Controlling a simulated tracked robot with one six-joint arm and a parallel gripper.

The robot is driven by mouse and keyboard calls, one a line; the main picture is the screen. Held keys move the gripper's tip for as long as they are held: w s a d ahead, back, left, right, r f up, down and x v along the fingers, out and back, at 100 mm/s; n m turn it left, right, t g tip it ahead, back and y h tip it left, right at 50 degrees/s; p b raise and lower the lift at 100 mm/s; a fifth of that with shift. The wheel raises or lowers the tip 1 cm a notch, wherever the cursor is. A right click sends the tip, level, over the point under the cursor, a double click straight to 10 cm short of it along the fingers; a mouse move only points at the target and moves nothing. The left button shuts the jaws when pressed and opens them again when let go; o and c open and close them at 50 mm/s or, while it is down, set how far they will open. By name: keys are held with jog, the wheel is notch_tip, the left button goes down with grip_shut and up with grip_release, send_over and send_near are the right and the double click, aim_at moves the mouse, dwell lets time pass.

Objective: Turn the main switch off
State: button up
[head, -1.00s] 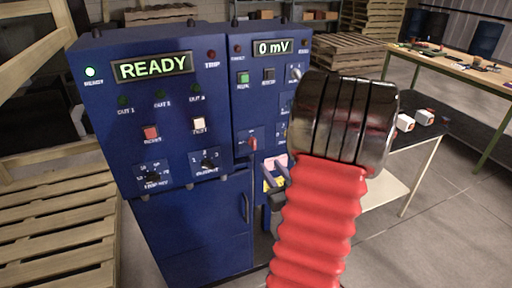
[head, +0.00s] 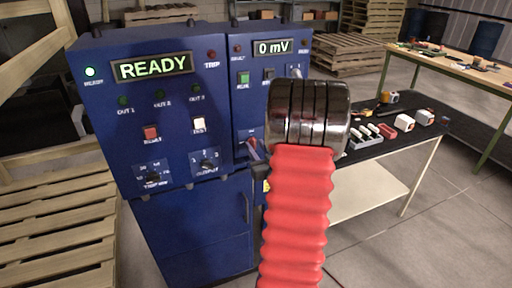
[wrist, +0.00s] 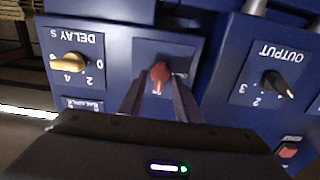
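The main switch is a red rotary knob (wrist: 159,75) on a plate of the blue cabinet. In the wrist view, which shows the panel upside down, its pale pointer mark faces down in the picture. In the head view the red knob (head: 251,143) shows just left of my arm. My gripper (wrist: 159,84) has its two dark fingers reaching toward the knob, one on each side. The fingers look apart, with the knob between their tips; contact is not clear. In the head view my red-sleeved arm hides most of the gripper.
The cabinet's left unit (head: 155,110) has a lit READY display (head: 153,67). In the wrist view, a yellow DELAY knob (wrist: 70,62) and a black OUTPUT knob (wrist: 277,84) flank the switch. A black-topped table (head: 375,148) with small parts stands right of my arm. Pallets (head: 55,225) lie at left.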

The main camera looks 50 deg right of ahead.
jog(key=shift+w+d, duration=0.2)
jog(key=shift+w, duration=0.15)
jog(key=c, duration=0.7)
jog(key=shift+o, duration=0.2)
